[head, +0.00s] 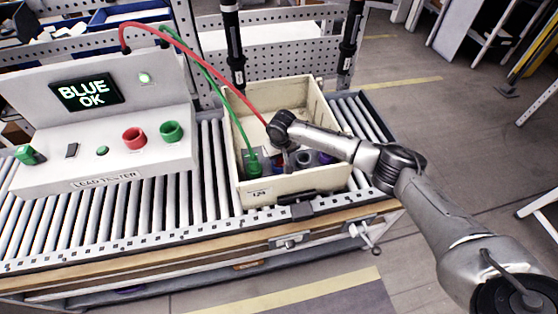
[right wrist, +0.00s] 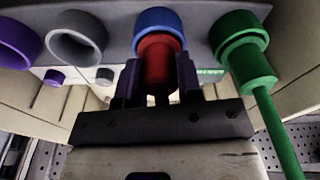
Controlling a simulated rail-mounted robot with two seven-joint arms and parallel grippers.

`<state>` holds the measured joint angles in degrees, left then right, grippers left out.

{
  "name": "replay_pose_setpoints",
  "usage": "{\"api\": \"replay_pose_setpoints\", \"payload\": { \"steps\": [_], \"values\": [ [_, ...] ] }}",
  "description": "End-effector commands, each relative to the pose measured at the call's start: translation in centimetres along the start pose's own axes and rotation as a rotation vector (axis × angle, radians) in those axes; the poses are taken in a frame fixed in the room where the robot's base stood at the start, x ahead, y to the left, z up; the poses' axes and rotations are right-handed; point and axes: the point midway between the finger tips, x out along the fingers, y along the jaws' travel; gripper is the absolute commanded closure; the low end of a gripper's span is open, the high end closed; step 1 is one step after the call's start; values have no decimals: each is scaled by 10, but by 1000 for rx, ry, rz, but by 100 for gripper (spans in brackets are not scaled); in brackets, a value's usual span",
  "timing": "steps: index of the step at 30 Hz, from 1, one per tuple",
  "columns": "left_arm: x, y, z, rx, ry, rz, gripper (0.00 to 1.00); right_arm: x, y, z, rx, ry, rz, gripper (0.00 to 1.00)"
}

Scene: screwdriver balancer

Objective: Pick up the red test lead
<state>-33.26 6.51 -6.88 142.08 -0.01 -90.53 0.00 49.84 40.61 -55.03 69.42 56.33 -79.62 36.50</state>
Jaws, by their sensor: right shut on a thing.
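The red test lead (head: 245,98) arcs from the top of the tester down into the beige crate (head: 333,118). My right gripper (head: 284,158) is inside the crate, pointing down. In the right wrist view its dark fingers stand on both sides of the lead's red plug (right wrist: 158,62) and are shut on it. The plug's far end is at the blue socket ring (right wrist: 158,20); I cannot tell how deep it sits. The green test lead (head: 213,76) ends in a green plug (right wrist: 243,55) at another socket. My left gripper is not in view.
The tester (head: 100,165) at left has a screen reading "BLUE OK", with red (head: 134,138) and green (head: 171,131) holders. Grey (right wrist: 76,40) and purple (right wrist: 18,42) sockets lie left of the blue one. The crate stands on a roller conveyor (head: 207,165); black hanging tools (head: 233,45) are behind it.

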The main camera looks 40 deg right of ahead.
Motion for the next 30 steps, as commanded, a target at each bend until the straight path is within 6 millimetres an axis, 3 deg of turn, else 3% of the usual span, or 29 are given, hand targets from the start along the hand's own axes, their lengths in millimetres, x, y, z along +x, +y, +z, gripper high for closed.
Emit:
{"api": "replay_pose_setpoints", "payload": {
  "steps": [11,24,30],
  "values": [
    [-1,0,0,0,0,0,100,-5,0,-1,0,2,-1,92],
    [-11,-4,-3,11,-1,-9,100,-74,0,-10,0,3,-2,92],
    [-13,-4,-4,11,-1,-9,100,-94,0,-12,1,2,-1,92]
  ]
}}
